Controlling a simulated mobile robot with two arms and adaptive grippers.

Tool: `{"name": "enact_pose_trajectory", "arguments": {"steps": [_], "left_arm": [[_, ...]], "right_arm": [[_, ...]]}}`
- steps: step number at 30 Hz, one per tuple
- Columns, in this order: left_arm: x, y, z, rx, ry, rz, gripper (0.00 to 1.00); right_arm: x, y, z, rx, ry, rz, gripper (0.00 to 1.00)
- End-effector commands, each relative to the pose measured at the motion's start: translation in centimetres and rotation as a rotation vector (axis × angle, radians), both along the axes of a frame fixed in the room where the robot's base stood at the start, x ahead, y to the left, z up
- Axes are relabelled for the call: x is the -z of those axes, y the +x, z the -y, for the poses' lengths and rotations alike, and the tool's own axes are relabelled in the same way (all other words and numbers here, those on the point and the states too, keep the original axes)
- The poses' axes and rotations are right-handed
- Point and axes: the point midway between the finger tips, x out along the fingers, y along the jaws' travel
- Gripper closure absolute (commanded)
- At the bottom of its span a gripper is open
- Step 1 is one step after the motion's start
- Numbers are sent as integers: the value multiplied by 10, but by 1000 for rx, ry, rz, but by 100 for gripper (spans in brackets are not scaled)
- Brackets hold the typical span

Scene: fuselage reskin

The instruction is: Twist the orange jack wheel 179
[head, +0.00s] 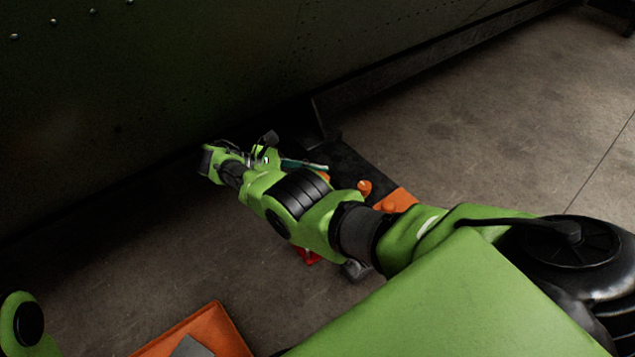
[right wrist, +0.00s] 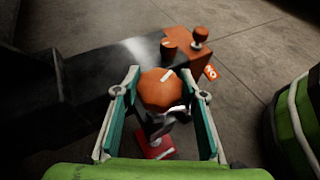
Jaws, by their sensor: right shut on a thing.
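The orange jack wheel (right wrist: 158,92) sits in the middle of the right wrist view, a round lobed knob with a white mark on its top. My right gripper (right wrist: 160,72) has its two teal-lined fingers on either side of the wheel and is shut on it. In the head view my right gripper (head: 305,165) is mostly hidden by its own wrist, with a bit of teal finger showing. The wheel cannot be made out surely there. My left gripper is not in view.
An orange block (right wrist: 196,62) with orange knobs and a numbered tag (right wrist: 210,72) stands beyond the wheel on a dark beam (right wrist: 95,75). A red part (right wrist: 155,147) lies below the wheel. A dark riveted wall (head: 130,100) rises close behind; bare floor (head: 480,120) lies right.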

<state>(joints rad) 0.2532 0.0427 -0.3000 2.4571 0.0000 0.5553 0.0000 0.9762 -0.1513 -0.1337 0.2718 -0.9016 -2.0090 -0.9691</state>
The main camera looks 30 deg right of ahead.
Motion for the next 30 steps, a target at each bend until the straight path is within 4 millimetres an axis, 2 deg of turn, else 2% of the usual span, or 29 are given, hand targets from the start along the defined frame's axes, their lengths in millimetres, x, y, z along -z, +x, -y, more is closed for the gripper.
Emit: {"name": "enact_pose_trajectory", "arguments": {"steps": [14,15,16,30], "left_arm": [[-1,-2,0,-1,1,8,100],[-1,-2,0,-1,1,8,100],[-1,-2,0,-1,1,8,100],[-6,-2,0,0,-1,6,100]], "right_arm": [[2,-2,2,11,-1,-5,83],[2,-2,2,11,-1,-5,54],[2,-2,2,11,-1,-5,46],[-1,-1,1,-2,-1,-1,44]]}}
